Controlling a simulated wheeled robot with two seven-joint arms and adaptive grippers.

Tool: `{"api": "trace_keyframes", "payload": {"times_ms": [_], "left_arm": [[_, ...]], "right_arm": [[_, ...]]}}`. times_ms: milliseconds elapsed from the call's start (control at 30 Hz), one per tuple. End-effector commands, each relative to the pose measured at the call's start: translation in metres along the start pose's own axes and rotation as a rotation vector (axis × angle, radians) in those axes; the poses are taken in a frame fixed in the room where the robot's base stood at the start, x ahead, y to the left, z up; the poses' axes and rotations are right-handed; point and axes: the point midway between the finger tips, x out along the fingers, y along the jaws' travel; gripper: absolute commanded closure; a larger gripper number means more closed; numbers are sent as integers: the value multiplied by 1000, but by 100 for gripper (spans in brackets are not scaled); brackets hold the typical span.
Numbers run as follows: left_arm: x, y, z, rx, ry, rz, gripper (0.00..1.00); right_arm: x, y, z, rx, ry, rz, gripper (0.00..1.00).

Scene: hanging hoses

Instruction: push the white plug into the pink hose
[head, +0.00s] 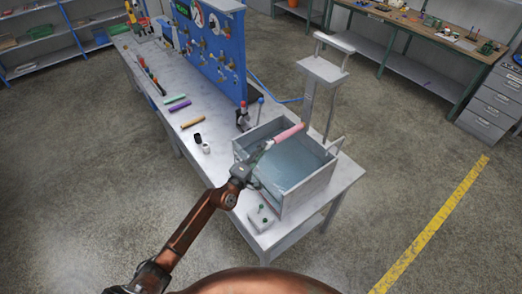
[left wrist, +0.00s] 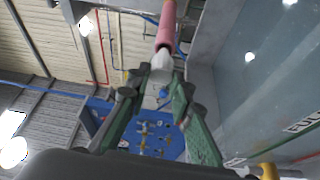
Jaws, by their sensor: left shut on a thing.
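The pink hose (head: 289,133) slants over the water tank in the head view. In the left wrist view the pink hose (left wrist: 167,25) hangs down from the top, its lower end just above the white plug (left wrist: 161,64). My left gripper (head: 262,151) is shut on the white plug at the tank's left side. In the left wrist view its fingers (left wrist: 157,88) are around the plug's lower part. The plug lines up with the hose end and appears to meet it; I cannot tell whether its tip is inside. My right gripper is not in view.
The grey-walled tank (head: 312,187) of water stands on the workbench (head: 222,168). A small box with green knobs (head: 262,217) is in front of it. Black and white cylinders (head: 202,144) and coloured tubes (head: 192,122) lie to the left. A blue pegboard (head: 213,50) rises behind.

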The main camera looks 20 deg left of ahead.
Motion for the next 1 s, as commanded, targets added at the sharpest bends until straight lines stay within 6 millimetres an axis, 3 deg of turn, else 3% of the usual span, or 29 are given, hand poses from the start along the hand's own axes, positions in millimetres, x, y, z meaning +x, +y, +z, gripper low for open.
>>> {"api": "trace_keyframes", "payload": {"times_ms": [1000], "left_arm": [[8,0,3,0,-1,0,99]], "right_arm": [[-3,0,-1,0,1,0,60]]}}
